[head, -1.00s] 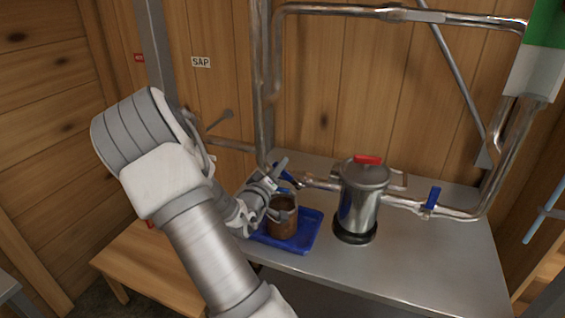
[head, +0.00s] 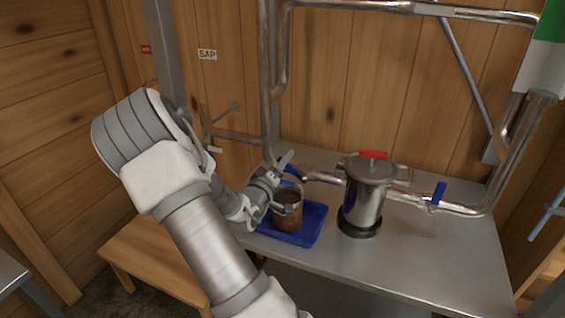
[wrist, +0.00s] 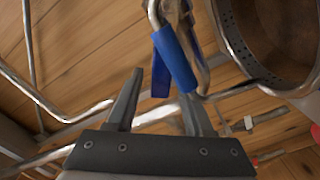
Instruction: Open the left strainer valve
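The left strainer valve has a blue handle (head: 293,171) on the pipe to the left of the steel strainer canister (head: 368,197). My gripper (head: 280,170) is beside this handle, above the blue tray. In the wrist view, my gripper's two fingers (wrist: 160,88) are apart with nothing clamped between them. A flat blue strip (wrist: 160,80), which looks like the valve handle, shows between and beyond the fingertips. A blue sleeve on a bent metal rod (wrist: 174,60) passes in front of it near the right finger. I cannot tell whether a finger touches either one.
A brown perforated basket (head: 287,212) stands in the blue tray (head: 313,222) just below my gripper; it fills the right of the wrist view (wrist: 262,40). A second blue valve handle (head: 439,193) is right of the canister, which has a red lid knob (head: 374,154). The metal table's front (head: 430,265) is clear.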

